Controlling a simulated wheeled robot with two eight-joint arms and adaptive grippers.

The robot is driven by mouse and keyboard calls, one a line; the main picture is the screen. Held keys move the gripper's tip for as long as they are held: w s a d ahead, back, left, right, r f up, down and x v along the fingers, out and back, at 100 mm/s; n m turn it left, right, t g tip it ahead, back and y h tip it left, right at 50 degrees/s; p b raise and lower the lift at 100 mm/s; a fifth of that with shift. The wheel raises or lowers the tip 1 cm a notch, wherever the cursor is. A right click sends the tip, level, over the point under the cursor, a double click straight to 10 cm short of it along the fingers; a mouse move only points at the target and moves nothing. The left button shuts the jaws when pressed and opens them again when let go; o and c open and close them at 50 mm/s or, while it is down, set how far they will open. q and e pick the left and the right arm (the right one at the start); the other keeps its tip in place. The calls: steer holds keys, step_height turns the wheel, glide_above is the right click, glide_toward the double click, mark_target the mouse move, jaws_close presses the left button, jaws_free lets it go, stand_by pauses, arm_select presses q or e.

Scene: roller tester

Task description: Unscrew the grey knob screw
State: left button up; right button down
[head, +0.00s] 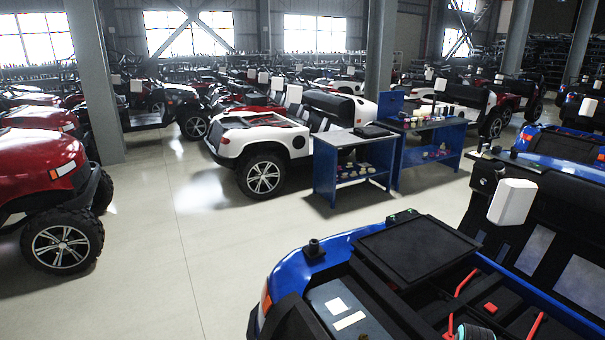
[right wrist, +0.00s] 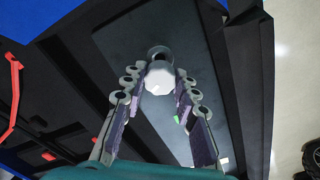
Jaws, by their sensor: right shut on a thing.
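The grey knob screw (right wrist: 160,77) shows in the right wrist view as a pale, faceted knob with a dark round part just beyond it. My right gripper (right wrist: 160,90) reaches in from the bottom of that view, and its fingertips are closed on the knob from both sides. A dark flat panel of the vehicle (right wrist: 115,40) lies behind the knob. I cannot tell whether the knob touches the panel. My left gripper is in neither view.
The blue vehicle has a black stub (head: 313,250) on its fender, a raised black panel (head: 412,247) and red bars (head: 465,283). A white headrest (head: 512,202) stands above its seats. Blue workbenches (head: 352,140) stand behind.

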steer(key=shift+r+p, duration=1.4)
steer(key=shift+r, duration=0.7)
steer(key=c, duration=2)
jaws_free()
jaws_close()
